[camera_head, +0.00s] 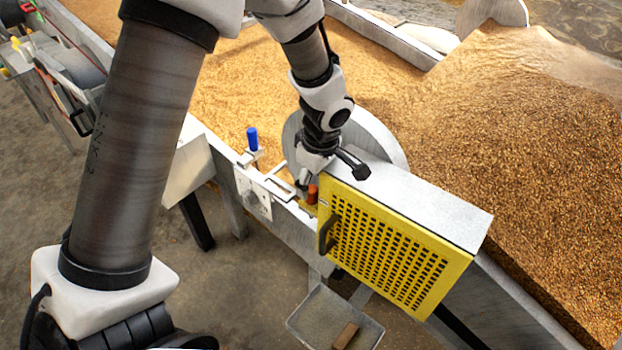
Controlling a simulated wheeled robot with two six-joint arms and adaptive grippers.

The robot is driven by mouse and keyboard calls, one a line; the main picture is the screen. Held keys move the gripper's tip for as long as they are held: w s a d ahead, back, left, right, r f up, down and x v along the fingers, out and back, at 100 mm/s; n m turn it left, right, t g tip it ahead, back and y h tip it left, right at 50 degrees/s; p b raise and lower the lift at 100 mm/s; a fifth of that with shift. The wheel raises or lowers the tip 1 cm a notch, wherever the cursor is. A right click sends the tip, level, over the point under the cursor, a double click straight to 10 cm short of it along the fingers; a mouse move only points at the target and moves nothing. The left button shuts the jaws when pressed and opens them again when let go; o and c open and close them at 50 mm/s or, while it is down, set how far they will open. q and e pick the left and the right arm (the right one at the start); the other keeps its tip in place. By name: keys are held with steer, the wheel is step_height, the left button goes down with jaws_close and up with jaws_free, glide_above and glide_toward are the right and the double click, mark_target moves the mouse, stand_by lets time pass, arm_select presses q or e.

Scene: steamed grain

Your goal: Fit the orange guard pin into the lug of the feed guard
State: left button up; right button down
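The yellow perforated feed guard (395,250) with a grey top and a dark handle sits on the trough's near side wall. The orange guard pin (312,194) stands upright by the guard's upper left edge. Its lower end and the lug are too small and covered to make out, so I cannot tell whether it is seated. My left gripper (330,175) is just above the pin and the guard's left corner. Its fingers look spread, one beside the pin, the other over the guard's top. My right gripper is out of view.
A blue-handled pin (252,139) stands on a bracket left of the guard. A metal tray (312,322) holding a small brown block hangs below the guard. Grain (520,130) fills the trough behind. A round metal disc (388,143) stands behind my gripper.

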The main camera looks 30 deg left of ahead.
arm_select(q)
steer(key=shift+s+f+g, duration=0.3)
steer(key=shift+s+f, duration=0.5)
steer(key=shift+f, duration=0.3)
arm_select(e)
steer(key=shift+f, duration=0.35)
arm_select(q)
steer(key=shift+w+r, duration=0.2)
steer(key=shift+r, duration=0.25)
steer(key=r, duration=0.2)
steer(key=w+r, duration=0.1)
steer(key=shift+d, duration=0.25)
steer(key=r, duration=0.6)
steer(key=shift+s+d, duration=0.1)
steer(key=shift+d, duration=0.3)
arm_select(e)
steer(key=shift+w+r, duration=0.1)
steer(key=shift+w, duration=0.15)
arm_select(q)
steer(key=shift+s+r+p, duration=0.1)
steer(key=shift+p, duration=0.2)
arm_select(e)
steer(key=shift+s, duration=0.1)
